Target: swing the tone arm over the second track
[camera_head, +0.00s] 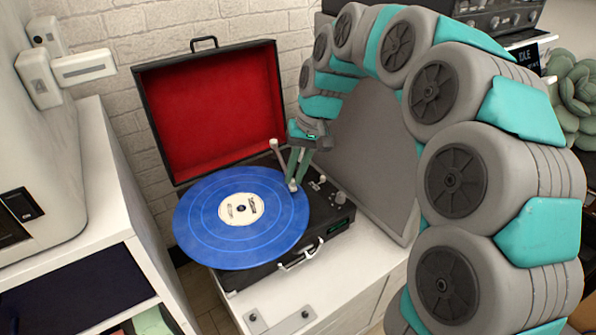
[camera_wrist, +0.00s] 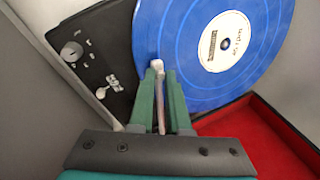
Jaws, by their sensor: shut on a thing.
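The record player (camera_head: 268,262) is an open black suitcase type with a red-lined lid (camera_head: 215,110). A blue record (camera_head: 215,228) with a white label lies on it, marked by paler rings. The slim, light tone arm (camera_head: 280,160) runs from its pivot at the back right toward the record's right edge. My gripper (camera_head: 296,184) is at the tone arm's head end, over the record's outer part. In the wrist view the green fingers (camera_wrist: 160,95) are closed around the tone arm's white head (camera_wrist: 156,66). Whether its tip touches the record is hidden.
The player stands on a white cabinet (camera_head: 340,290). Right of it a grey panel (camera_head: 362,150) leans close behind my arm. A white shelf unit (camera_head: 100,200) stands at left. A brick wall is behind the lid. Control knobs (camera_head: 340,198) sit at the player's right.

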